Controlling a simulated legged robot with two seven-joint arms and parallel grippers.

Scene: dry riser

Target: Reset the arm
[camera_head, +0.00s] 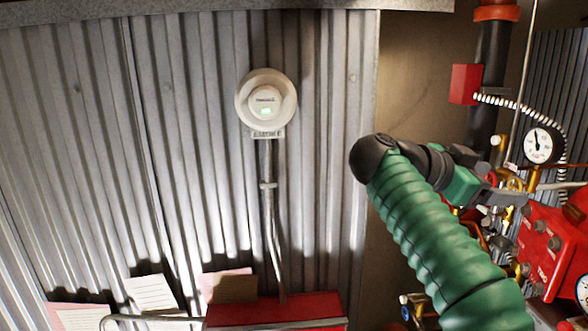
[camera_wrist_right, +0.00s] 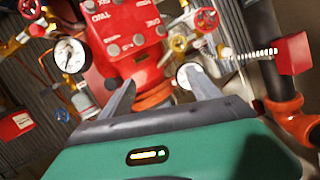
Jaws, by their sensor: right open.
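My right arm with its green ribbed sleeve rises from the lower right in the head view. Its gripper (camera_head: 500,196) points right, in front of the red valve assembly (camera_head: 552,245). In the right wrist view the two grey fingers (camera_wrist_right: 160,88) are spread apart with nothing held between them. The red valve body (camera_wrist_right: 125,42) lies beyond the fingers there. Contact between the fingers and the fittings cannot be told. My left gripper is in neither view.
A white-faced gauge (camera_head: 540,145), brass fittings and a dark pipe (camera_head: 488,75) with a red box (camera_head: 466,84) crowd the right side. A round white detector (camera_head: 266,99) hangs on the corrugated wall. A red box top (camera_head: 275,308) and papers (camera_head: 152,293) sit low. Space before the wall looks clear.

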